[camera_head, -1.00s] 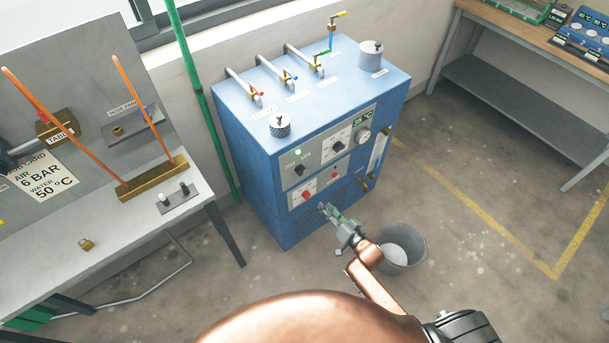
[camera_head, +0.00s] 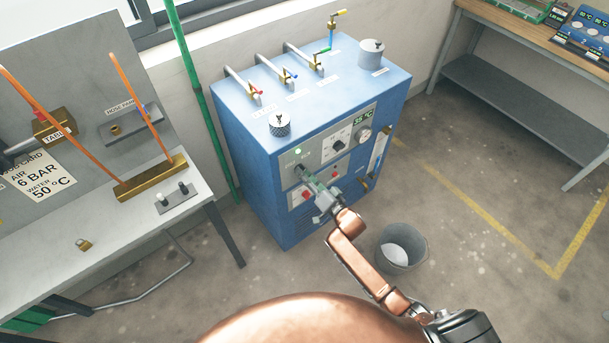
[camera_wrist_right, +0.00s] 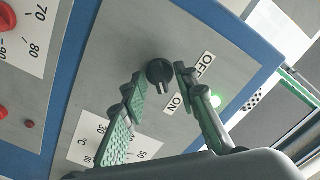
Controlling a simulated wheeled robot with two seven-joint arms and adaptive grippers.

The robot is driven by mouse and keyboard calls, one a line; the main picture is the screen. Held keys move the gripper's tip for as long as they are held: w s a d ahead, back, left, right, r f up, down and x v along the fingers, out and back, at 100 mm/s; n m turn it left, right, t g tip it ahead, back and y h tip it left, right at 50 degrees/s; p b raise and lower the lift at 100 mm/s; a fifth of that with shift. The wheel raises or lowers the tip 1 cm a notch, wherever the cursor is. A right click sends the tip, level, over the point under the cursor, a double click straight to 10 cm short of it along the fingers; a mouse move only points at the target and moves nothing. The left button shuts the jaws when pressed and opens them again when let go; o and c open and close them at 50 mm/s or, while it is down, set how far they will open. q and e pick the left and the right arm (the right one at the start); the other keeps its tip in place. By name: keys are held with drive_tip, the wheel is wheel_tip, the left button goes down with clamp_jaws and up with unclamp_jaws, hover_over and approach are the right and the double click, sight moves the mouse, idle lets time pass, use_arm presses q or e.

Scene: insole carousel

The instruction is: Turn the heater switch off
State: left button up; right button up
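The switch is a black rotary knob (camera_wrist_right: 160,74) between OFF and ON labels on the blue cabinet's grey front panel. Its pointer looks turned toward the ON label (camera_wrist_right: 173,104), away from the OFF label (camera_wrist_right: 205,64). A green lamp (camera_wrist_right: 216,101) beside it is lit. In the right wrist view, the right gripper (camera_wrist_right: 159,76) is open, with a fingertip on either side of the knob; contact cannot be told. My left gripper is not in view.
A bucket (camera_head: 402,249) stands on the floor at right. A grey workbench (camera_head: 125,235) is at left.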

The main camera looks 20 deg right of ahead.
drive_tip(key=shift+c, duration=0.7)
clamp_jaws()
drive_tip(key=shift+n, duration=0.3)
drive_tip(key=n+p, duration=0.1)
drive_tip(key=n, duration=1.6)
drive_tip(key=shift+f, duration=0.1)
drive_tip(key=shift+n, duration=0.3)
drive_tip(key=shift+o, duration=0.7)
unclamp_jaws()
